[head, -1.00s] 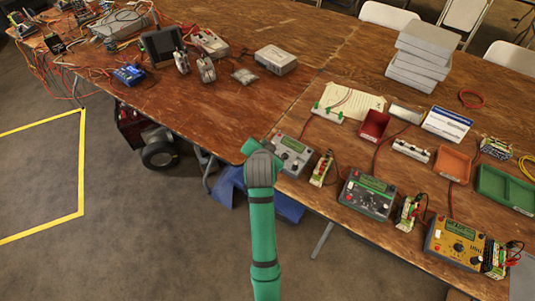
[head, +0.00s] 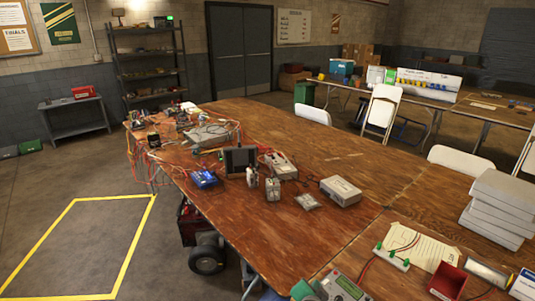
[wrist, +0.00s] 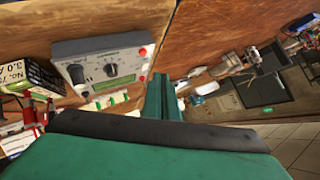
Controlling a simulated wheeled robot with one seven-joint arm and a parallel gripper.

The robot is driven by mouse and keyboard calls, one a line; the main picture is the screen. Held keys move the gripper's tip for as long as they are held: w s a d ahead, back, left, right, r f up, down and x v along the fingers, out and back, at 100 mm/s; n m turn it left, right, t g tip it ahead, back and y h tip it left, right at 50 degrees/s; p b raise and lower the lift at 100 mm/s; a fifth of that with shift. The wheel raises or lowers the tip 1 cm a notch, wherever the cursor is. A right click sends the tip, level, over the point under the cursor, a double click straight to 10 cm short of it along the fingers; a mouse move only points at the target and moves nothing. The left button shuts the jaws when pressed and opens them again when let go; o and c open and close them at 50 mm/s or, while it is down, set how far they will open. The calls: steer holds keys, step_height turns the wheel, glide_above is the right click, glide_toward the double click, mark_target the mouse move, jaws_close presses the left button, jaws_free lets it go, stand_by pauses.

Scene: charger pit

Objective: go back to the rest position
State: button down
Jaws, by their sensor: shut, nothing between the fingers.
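My gripper (wrist: 162,97) shows in the wrist view as green fingers close together, shut with nothing held. A grey meter box (wrist: 105,70) with a dial and red terminals lies on the wooden table just left of the fingers. They do not visibly touch it. In the head view only a small green bit of my arm shows at the bottom edge, next to a grey meter with a green screen (head: 343,287). The fingertips are hidden there.
The long wooden table (head: 290,225) carries a monitor (head: 240,160), a grey box (head: 341,190), a red bin (head: 447,280) and stacked grey cases (head: 500,208). White chairs (head: 382,107) stand behind it. Bare floor with yellow tape (head: 135,235) lies at left.

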steer(key=s+a+f+n+t+y, duration=0.1)
steer(key=s+a+f+n, duration=0.2)
steer(key=s, duration=0.4)
steer(key=s+a+f+n+t, duration=0.1)
steer(key=s+a+f, duration=0.3)
steer(key=s+a, duration=0.15)
steer(key=s+a+f+n+t+y, duration=0.1)
steer(key=s+a+f+n, duration=0.15)
steer(key=s, duration=0.55)
steer(key=s+a+r+n, duration=0.1)
steer(key=s+a+r, duration=0.1)
steer(key=s, duration=0.5)
steer(key=s+a+r+n+t+y, duration=0.1)
steer(key=s+r, duration=0.3)
steer(key=s, duration=0.4)
steer(key=s+a+r+n+t+y, duration=0.1)
steer(key=s+a+r+n, duration=0.1)
steer(key=s, duration=0.5)
steer(key=shift+s+a+r+n, duration=0.15)
steer(key=shift+a+r+n, duration=0.2)
steer(key=shift+a+r, duration=0.6)
steer(key=shift+a+f, duration=0.1)
